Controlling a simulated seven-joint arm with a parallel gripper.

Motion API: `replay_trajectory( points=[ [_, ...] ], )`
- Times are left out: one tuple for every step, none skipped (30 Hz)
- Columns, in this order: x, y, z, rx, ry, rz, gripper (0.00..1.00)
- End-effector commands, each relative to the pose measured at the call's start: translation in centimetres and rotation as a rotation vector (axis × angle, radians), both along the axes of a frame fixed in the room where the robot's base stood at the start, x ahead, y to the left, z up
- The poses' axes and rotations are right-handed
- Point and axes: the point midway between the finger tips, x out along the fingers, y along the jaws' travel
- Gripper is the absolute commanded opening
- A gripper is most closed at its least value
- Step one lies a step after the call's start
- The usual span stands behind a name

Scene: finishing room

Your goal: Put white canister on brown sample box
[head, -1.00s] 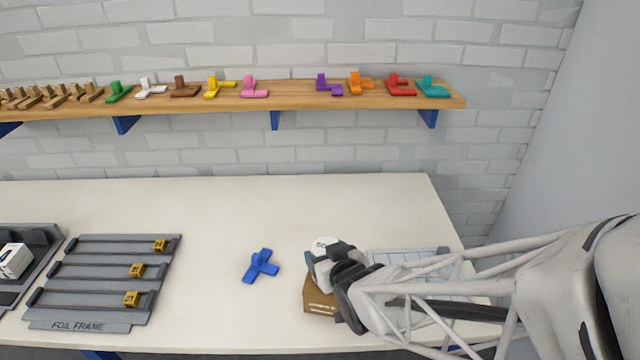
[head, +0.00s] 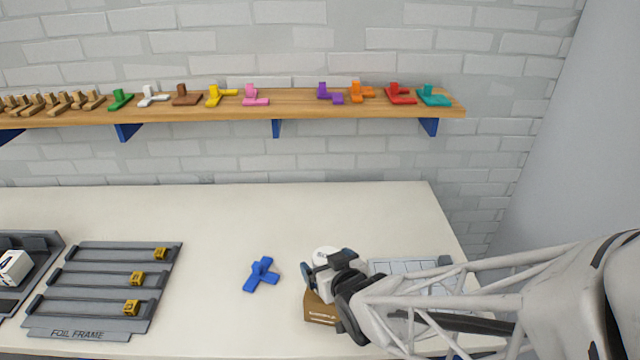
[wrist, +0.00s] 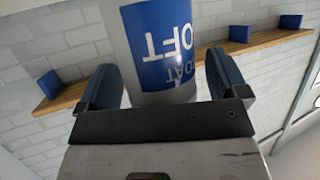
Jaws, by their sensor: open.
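The white canister (head: 325,254) shows its round top in the head view, just beyond my gripper (head: 327,268). In the wrist view the canister (wrist: 160,42) has a blue label with white letters and stands between the two fingers of my gripper (wrist: 164,86). The fingers are open, one on each side of it, with small gaps showing. The brown sample box (head: 320,312) is partly hidden beneath my gripper in the head view. The canister appears to be above or behind the box; its base is hidden, so I cannot tell whether it touches the box.
A blue cross-shaped piece (head: 261,274) lies left of the box. The foil frame (head: 105,290) lies further left. A pale gridded panel (head: 405,268) lies right, partly behind my arm. A wooden shelf (head: 300,103) with coloured pieces runs along the wall. The table's back middle is clear.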

Motion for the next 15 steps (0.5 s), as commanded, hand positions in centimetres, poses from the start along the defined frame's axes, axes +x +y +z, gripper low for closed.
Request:
replay_trajectory(
  points=[
    [-0.3, -0.1, 0.1, 0.000, 0.000, 0.000, 0.92],
    [-0.4, -0.2, 0.2, 0.000, 0.000, 0.000, 0.92],
    [-0.6, -0.3, 0.3, 0.000, 0.000, -0.001, 0.92],
    [-0.8, -0.4, 0.4, 0.000, -0.001, -0.001, 0.92],
    [-1.0, -0.4, 0.5, 0.000, -0.001, -0.001, 0.92],
    [-1.3, -0.6, 0.7, 0.000, -0.002, -0.001, 0.92],
    [-1.6, -0.7, 0.8, 0.000, -0.003, 0.000, 0.92],
    [-1.8, -0.8, 0.9, 0.000, -0.003, 0.000, 0.92],
    [-2.2, -0.9, 1.0, 0.000, -0.003, 0.000, 0.92],
    [-2.5, -1.0, 1.2, 0.000, -0.002, 0.000, 0.92],
    [-2.8, -1.2, 1.3, 0.000, -0.002, 0.000, 0.92],
    [-3.2, -1.3, 1.5, 0.001, -0.002, 0.000, 0.92],
    [-3.5, -1.5, 1.7, 0.001, -0.003, -0.001, 0.92],
    [-3.8, -1.6, 1.8, 0.001, -0.003, 0.000, 0.92],
    [-4.2, -1.8, 1.9, 0.000, -0.003, 0.000, 0.92]
  ],
)
